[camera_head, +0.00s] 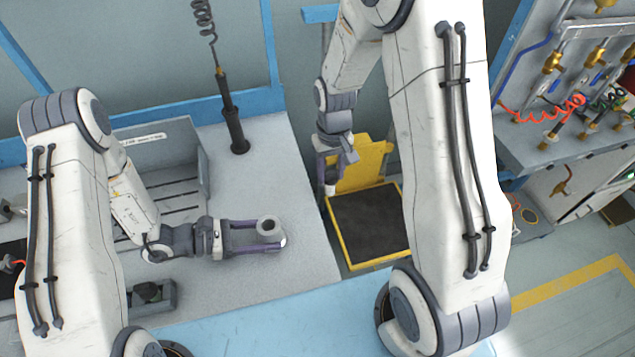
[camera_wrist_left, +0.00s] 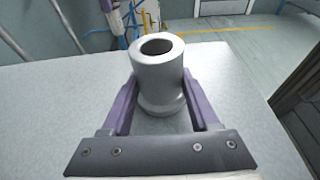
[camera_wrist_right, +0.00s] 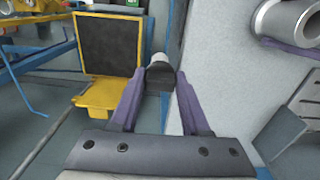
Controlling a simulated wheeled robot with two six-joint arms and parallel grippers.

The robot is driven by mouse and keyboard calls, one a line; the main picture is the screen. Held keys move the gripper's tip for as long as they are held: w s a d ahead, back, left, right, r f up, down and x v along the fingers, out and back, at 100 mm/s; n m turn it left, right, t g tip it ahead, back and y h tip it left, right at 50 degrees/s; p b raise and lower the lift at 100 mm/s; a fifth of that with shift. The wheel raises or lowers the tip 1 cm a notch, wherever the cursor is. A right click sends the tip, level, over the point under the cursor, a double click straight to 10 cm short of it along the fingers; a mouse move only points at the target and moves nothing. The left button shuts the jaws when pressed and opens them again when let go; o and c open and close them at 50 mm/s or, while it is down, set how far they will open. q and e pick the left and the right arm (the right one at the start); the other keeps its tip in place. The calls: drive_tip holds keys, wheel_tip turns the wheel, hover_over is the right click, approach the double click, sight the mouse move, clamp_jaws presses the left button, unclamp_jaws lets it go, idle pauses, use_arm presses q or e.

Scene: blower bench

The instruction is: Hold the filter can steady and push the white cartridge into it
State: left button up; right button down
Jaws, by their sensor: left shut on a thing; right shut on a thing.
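The filter can (camera_head: 268,228) is a grey hollow cylinder with a wider base, upright on the bench. My left gripper (camera_head: 262,240) is shut around it, one finger on each side. In the left wrist view the can (camera_wrist_left: 158,78) has an open top with nothing in its bore. My right gripper (camera_head: 329,170) is past the bench's right edge, apart from the can. It is shut on a small cylinder, the white cartridge (camera_head: 331,189). In the right wrist view the cartridge (camera_wrist_right: 160,74) sits between the fingertips, its near end dark and shaded.
A yellow-framed stand with a dark panel (camera_head: 365,225) is on the floor beyond the bench edge. Bench surface around the can is mostly clear. Pipes and valves (camera_head: 590,60) are far right.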

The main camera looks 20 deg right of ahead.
drive_tip(key=s+a+r+n, duration=0.25)
drive_tip(key=a+r, duration=0.35)
drive_tip(key=a, duration=0.3)
wheel_tip(320, 180, up, 6)
drive_tip(key=n, duration=0.2)
hover_over(266, 218)
drive_tip(key=s, duration=0.2)
drive_tip(key=shift+d+f+m, duration=0.1)
drive_tip(key=shift+m, duration=0.15)
drive_tip(key=shift+f, duration=2.5)
drive_tip(key=shift+f, duration=3.05)
drive_tip(key=shift+c, duration=1.5)
unclamp_jaws()
